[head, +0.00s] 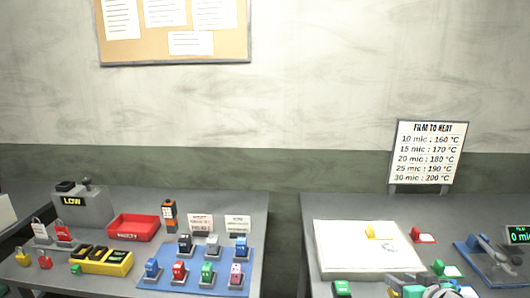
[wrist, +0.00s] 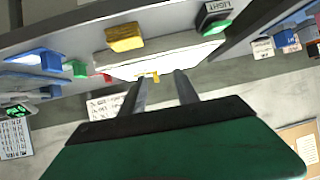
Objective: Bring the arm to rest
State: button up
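My gripper (wrist: 160,84) shows in the wrist view with its two grey fingers apart and nothing held between them. The wrist picture is upside down. Beyond the fingertips are the white board (wrist: 165,65) and a small yellow piece (wrist: 155,77). In the head view the white board (head: 350,258) lies on the right table, with a yellow piece (head: 378,231) on it. Grey and green shapes at the bottom edge of the head view are cut off, and I cannot tell whether they are part of my arm.
A film-to-heat sign (head: 428,152) stands behind the right table. A gap separates the tables.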

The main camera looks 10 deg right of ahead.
jog(key=w+a+f+n+g+y, duration=0.1)
jog(key=w+a+f+g, duration=0.1)
jog(key=a, duration=0.7)
jog(key=w+a+f+n+g+y, duration=0.1)
jog(key=a+f+g+y, duration=0.15)
jog(key=a, duration=0.65)
jog(key=s+a+g+h, duration=0.1)
jog(key=s+a+g, duration=0.3)
jog(key=s+a, duration=0.4)
jog(key=a, duration=0.4)
jog(key=shift+f+n, duration=0.3)
jog(key=shift+f, duration=0.1)
jog(key=shift+h, duration=0.25)
